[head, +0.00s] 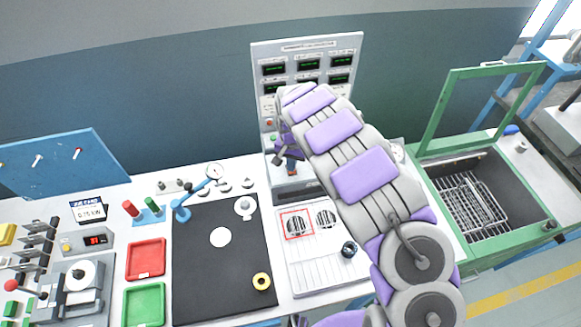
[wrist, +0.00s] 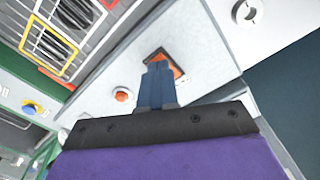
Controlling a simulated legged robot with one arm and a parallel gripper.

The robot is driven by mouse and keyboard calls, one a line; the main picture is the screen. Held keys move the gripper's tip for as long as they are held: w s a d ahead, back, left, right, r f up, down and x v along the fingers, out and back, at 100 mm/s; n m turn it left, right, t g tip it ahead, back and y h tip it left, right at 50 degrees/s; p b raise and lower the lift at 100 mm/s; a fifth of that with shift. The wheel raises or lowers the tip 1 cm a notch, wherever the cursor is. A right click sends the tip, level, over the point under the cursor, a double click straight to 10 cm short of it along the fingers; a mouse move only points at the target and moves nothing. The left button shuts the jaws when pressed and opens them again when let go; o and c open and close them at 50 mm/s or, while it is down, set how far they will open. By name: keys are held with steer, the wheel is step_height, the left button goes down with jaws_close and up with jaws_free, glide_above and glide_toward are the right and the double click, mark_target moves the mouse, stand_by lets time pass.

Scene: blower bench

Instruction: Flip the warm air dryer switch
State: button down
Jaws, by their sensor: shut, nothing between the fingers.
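An orange rocker switch (wrist: 176,69) in a dark frame sits on a light grey panel (wrist: 205,45) in the wrist view. My gripper (wrist: 156,68) is shut and empty, its blue fingertips right at the switch and covering part of it. I cannot tell whether they touch it. In the head view my gripper (head: 289,158) is in front of the small grey box below the tall display panel (head: 307,75). The switch is mostly hidden there by the gripper and arm. No label naming the dryer is readable.
A round orange button (wrist: 123,95) is beside the switch. A flat white unit with two round grilles (head: 297,225) lies in front. A black mat (head: 200,270) is left, with red (head: 146,259) and green trays (head: 144,303). A green open-lidded tank (head: 480,200) stands right.

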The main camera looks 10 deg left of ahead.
steer(key=shift+f, duration=0.4)
steer(key=shift+r, duration=0.1)
steer(key=shift+r+p, duration=0.9)
steer(key=shift+r, duration=2.5)
